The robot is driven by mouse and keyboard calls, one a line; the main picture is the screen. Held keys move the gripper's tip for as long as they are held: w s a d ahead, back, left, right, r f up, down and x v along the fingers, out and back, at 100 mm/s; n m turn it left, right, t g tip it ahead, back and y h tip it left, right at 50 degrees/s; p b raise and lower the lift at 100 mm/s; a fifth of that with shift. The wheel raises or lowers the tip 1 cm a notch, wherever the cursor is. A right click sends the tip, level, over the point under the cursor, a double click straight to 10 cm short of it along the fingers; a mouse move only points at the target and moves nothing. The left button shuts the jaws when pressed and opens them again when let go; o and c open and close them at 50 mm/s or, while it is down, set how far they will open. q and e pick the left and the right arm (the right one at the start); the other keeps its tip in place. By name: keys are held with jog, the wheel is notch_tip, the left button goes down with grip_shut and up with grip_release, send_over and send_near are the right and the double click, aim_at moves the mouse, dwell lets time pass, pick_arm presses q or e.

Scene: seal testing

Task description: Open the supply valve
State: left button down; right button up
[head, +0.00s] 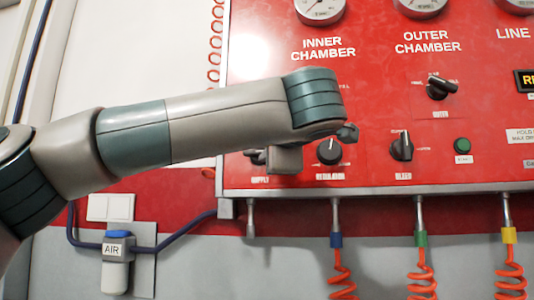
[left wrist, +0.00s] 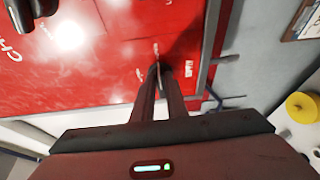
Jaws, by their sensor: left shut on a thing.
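The supply valve is at the lower left of the red panel, above the "SUPPLY" label (head: 260,181) in the head view. My left gripper (head: 264,157) is in front of it and hides most of its knob. In the left wrist view the two fingers of my left gripper (left wrist: 161,72) reach the red panel and are shut on the thin supply valve knob (left wrist: 158,76) between their tips. How far the knob is turned cannot be told. My right gripper is in neither view.
A regulator knob (head: 329,151), a bleed knob (head: 401,146), an outer knob (head: 438,88) and a green start button (head: 462,145) sit to the right on the red panel (head: 380,85). Coiled orange hoses (head: 420,280) hang below. An AIR unit (head: 115,262) is at lower left.

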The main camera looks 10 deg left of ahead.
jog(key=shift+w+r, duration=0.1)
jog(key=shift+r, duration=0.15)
pick_arm(q)
jog(key=c, duration=1.8)
grip_release()
jog(key=shift+o, duration=0.2)
jog(key=shift+f, duration=0.1)
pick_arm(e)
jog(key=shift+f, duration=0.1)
